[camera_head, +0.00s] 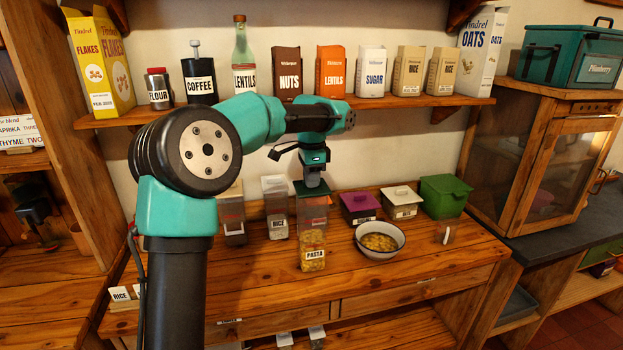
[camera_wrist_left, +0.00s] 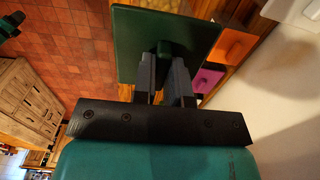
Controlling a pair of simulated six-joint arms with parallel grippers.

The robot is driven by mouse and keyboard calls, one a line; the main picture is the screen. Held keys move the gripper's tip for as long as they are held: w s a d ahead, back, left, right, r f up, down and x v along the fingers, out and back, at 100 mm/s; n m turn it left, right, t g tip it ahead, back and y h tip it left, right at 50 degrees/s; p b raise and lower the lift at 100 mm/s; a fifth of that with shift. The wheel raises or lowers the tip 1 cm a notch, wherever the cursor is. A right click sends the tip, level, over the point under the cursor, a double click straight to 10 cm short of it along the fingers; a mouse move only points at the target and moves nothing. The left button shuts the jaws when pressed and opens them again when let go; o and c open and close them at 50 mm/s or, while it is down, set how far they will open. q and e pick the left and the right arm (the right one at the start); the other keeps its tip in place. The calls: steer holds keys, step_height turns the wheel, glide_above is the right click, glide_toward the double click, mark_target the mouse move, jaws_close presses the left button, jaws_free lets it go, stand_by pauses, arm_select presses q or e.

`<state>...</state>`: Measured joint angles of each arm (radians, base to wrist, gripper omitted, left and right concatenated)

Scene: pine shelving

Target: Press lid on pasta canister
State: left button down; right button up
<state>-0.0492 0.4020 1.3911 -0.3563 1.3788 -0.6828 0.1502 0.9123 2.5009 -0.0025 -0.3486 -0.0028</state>
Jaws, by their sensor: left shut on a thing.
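The pasta canister (camera_head: 313,238) is a tall clear box with a PASTA label and pasta in its lower part. It stands upright near the middle of the counter. My left gripper (camera_head: 312,181) points down above it, shut on the knob of a dark green square lid (camera_head: 299,187). The lid is at the canister's top; I cannot tell whether it touches or is seated. In the left wrist view the lid (camera_wrist_left: 132,38) shows with its knob between the fingers (camera_wrist_left: 162,75), and it hides the canister. My right gripper is not in view.
A bowl of pasta (camera_head: 379,252) stands right of the canister. A clear rice container (camera_head: 275,218) is close behind left. Purple-lidded (camera_head: 361,200), white-lidded (camera_head: 402,197) and green (camera_head: 444,192) boxes stand behind right. A shelf (camera_head: 400,101) of packages runs above. The front counter is clear.

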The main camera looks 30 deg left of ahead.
arm_select(q)
steer(key=shift+f, duration=0.1)
stand_by(0.5)
steer(key=c, duration=1.1)
jaws_free()
steer(key=shift+o, duration=0.5)
steer(key=o, duration=0.4)
steer(key=shift+r, duration=3.5)
